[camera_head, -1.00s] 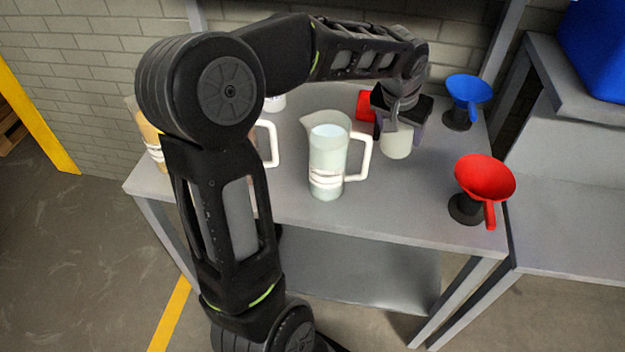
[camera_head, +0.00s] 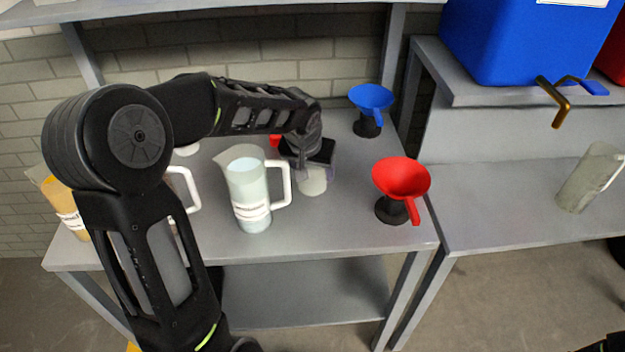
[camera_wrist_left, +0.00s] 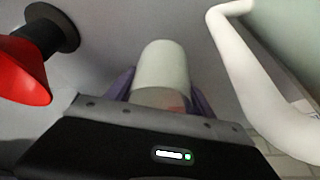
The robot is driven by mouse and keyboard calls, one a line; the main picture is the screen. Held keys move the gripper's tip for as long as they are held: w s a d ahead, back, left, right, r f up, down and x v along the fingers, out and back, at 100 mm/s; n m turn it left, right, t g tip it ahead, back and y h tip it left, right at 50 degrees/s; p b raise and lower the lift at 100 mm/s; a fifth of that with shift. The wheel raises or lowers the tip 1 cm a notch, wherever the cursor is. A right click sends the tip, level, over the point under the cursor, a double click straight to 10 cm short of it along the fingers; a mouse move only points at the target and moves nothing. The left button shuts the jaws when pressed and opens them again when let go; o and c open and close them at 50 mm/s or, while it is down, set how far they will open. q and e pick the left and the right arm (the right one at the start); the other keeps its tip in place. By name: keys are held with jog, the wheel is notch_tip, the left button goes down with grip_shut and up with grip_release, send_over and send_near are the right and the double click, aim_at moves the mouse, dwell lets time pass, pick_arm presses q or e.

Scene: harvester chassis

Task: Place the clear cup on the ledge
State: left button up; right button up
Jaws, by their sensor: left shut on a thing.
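My left gripper (camera_head: 311,172) is shut on a pale clear cup (camera_head: 314,184) above the grey table, between the white-handled pitcher and the red funnel. I cannot tell whether the cup's base touches the tabletop. In the left wrist view the cup (camera_wrist_left: 161,66) sits between the purple finger pads, partly hidden by the gripper body (camera_wrist_left: 150,140). A raised grey ledge (camera_head: 470,92) runs along the back of the right-hand bench, under a blue container.
A pitcher of pale liquid (camera_head: 250,195) stands left of the cup. A red funnel (camera_head: 401,178) and a blue funnel (camera_head: 371,97) stand on the right side of the table. The blue container (camera_head: 530,45) has a tap over the bench. Another clear pitcher (camera_head: 588,180) stands far right.

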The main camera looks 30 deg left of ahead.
aim_at(313, 179)
pick_arm(q)
jog(key=shift+f, duration=1.85)
jog(key=shift+f, duration=0.1)
jog(key=o, duration=1.4)
jog(key=shift+c, duration=0.2)
jog(key=shift+r, duration=0.3)
jog(key=v, duration=1.1)
jog(key=shift+s+r, duration=0.25)
